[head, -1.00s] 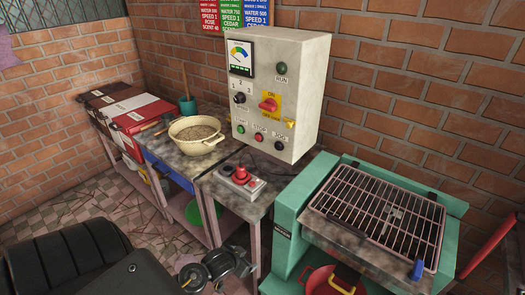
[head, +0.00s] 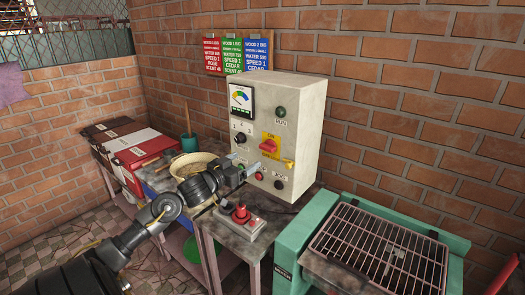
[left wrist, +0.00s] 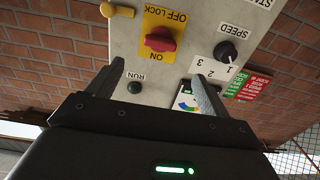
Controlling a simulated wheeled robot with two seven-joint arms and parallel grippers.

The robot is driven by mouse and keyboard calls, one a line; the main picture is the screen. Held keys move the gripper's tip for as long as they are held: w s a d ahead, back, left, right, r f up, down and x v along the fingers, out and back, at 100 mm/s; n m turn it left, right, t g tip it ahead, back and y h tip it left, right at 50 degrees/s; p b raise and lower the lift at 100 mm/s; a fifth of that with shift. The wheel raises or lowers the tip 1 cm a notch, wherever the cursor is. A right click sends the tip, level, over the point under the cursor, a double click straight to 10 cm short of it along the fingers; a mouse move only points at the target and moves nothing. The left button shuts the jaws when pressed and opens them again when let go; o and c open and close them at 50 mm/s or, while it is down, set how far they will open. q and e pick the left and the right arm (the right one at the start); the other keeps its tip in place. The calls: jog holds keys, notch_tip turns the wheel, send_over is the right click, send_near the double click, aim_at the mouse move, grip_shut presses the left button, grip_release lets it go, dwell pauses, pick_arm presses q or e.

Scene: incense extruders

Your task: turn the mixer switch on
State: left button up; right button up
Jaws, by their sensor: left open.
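The grey control box (head: 300,110) stands on the bench with a red switch knob (head: 268,145) on a yellow plate marked ON and OFF LOCK. In the left wrist view, which is upside down, the knob (left wrist: 160,40) lies crosswise on its plate; I cannot tell its setting for sure. My left gripper (head: 253,170) is in front of the box's lower face, below the knob in the head view. In the left wrist view, its open, empty fingers (left wrist: 158,78) point at the panel, apart from the knob. My right gripper is not in view.
A speed dial (left wrist: 226,51), the green RUN lamp (left wrist: 134,87) and a yellow lock piece (left wrist: 117,11) surround the switch. A small box with a red button (head: 240,212) sits below my left arm. A bowl (head: 190,164) stands behind my wrist; a green-framed grill (head: 380,245) is at right.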

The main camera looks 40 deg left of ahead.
aim_at(265, 149)
pick_arm(q)
jog(key=w+p, duration=0.2)
jog(key=w, duration=0.8)
jog(key=shift+a+p, duration=0.1)
jog(key=shift+p, duration=0.25)
jog(key=shift+w, duration=0.4)
jog(key=shift+f, duration=0.1)
jog(key=c, duration=1)
